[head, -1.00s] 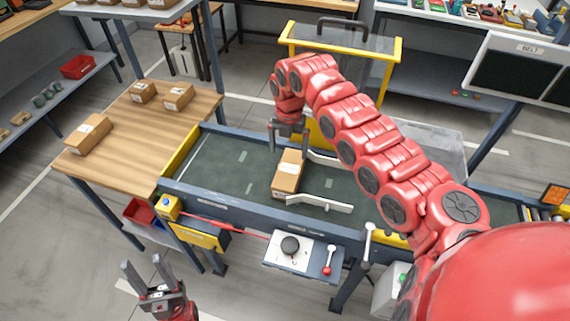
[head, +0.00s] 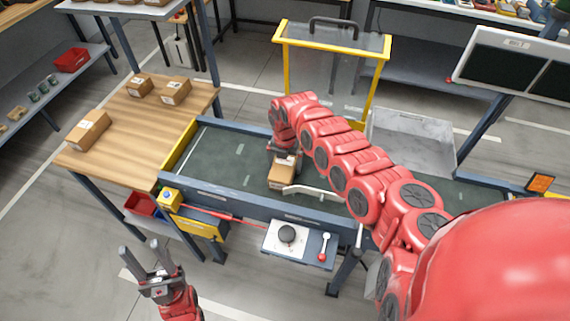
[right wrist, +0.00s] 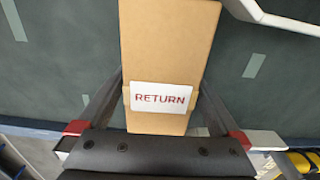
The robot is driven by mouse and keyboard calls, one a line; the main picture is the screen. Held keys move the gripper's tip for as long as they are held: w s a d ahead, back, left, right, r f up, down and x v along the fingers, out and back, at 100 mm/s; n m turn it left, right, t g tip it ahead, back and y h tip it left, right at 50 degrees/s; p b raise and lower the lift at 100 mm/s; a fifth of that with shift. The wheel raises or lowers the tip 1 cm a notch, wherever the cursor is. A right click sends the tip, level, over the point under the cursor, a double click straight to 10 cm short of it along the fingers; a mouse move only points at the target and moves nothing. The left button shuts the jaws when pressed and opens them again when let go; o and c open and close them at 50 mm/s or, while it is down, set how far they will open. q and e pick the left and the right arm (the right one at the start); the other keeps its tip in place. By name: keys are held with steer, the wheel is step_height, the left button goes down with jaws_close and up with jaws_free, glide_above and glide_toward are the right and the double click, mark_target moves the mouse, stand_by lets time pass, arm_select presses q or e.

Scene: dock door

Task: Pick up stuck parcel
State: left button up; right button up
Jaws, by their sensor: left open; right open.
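The stuck parcel (head: 281,177) is a brown cardboard box lying on the dark green belt (head: 230,165), beside a white guide arm (head: 312,191). My right gripper (head: 284,155) is low over the parcel and hides part of it. In the right wrist view the parcel (right wrist: 168,50) carries a white label reading RETURN (right wrist: 161,98) and lies between the two spread fingers of my right gripper (right wrist: 160,90). The jaws are open; finger contact is hard to tell. My left gripper (head: 147,260) is open and empty, low in front of the conveyor.
A wooden table (head: 140,115) at the left end holds several boxes. A yellow-framed clear gate (head: 330,60) stands behind the belt. A control panel (head: 300,240) with a black knob and red lever is on the front side.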

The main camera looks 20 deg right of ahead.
steer(key=c, duration=1.4)
steer(key=shift+c, duration=0.2)
